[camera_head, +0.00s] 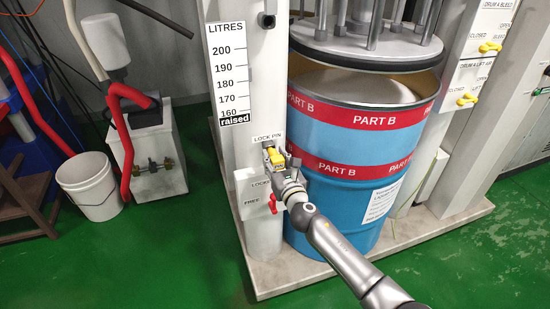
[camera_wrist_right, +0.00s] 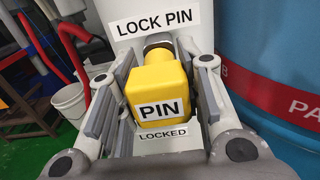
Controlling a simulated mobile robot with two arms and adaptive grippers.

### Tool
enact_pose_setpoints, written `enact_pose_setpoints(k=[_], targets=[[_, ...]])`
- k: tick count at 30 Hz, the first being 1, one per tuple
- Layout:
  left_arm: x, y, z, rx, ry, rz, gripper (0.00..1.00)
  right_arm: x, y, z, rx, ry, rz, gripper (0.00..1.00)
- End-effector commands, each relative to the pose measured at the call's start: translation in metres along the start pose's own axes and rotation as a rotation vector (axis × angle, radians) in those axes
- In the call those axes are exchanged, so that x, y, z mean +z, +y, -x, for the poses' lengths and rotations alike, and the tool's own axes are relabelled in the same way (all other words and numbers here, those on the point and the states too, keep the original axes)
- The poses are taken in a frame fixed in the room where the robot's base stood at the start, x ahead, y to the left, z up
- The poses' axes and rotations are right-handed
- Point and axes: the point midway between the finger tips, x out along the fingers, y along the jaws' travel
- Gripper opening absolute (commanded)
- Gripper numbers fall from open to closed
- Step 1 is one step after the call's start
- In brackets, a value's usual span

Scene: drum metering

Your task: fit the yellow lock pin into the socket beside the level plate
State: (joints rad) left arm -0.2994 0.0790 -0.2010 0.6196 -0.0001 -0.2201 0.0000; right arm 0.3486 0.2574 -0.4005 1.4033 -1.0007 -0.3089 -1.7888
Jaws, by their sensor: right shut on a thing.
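The yellow lock pin (camera_head: 276,157) is at the front of the white column, just under the "LOCK PIN" label. My right gripper (camera_head: 278,163) is shut on it. In the right wrist view the pin (camera_wrist_right: 158,82), marked "PIN", sits between the fingers. A dark round collar (camera_wrist_right: 158,43) shows behind the pin, where the socket is. My left gripper is not in view.
A blue drum (camera_head: 335,215) with red "PART B" bands stands close right of the column. A red lever (camera_head: 272,204) is below the pin, beside a "LOCKED"/"FREE" plate (camera_head: 252,192). A white bucket (camera_head: 92,187) stands on the green floor at left.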

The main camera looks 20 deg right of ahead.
Motion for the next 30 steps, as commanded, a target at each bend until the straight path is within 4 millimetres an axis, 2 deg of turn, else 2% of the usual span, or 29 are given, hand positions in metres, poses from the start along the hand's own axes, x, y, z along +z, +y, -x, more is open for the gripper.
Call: enact_pose_setpoints(k=[30], targets=[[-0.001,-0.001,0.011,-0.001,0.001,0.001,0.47,0.001,0.0,0.031,0.0,-0.001,0.001,0.05]])
